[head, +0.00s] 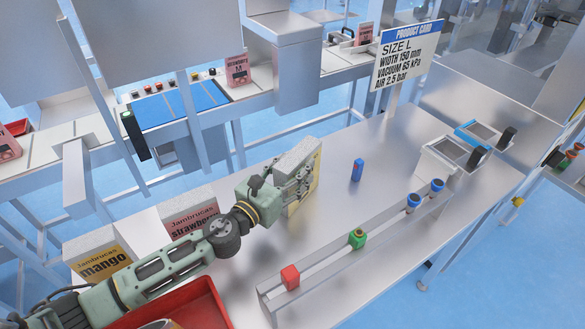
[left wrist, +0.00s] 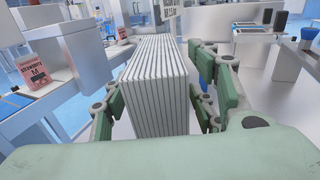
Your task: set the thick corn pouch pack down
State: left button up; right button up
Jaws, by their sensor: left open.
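The thick corn pouch pack (head: 301,156), a grey-white block of several thin pouches with a yellow face on its right side, stands upright and appears to rest on the metal table (head: 345,215). My left gripper (head: 291,181) is around it and hides much of its near side. In the left wrist view the pack (left wrist: 157,75) stands between the spread fingers of my left gripper (left wrist: 160,98). A gap shows between the pack and the right-hand fingers; contact on the left is unclear. My right gripper is not in view.
Mango (head: 103,262) and strawberry (head: 190,215) packs stand to the left, near a red tray (head: 205,300). A blue object (head: 357,170) stands right of the pack. A rail with a red block (head: 290,277) and green block (head: 357,238) lies in front. A product card (head: 408,52) stands behind.

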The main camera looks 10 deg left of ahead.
pick_arm(q)
jog(key=shift+r, duration=0.1)
jog(key=b+v, duration=0.3)
jog(key=v, duration=0.8)
jog(key=shift+s+a, duration=0.2)
jog(key=shift+s, duration=0.25)
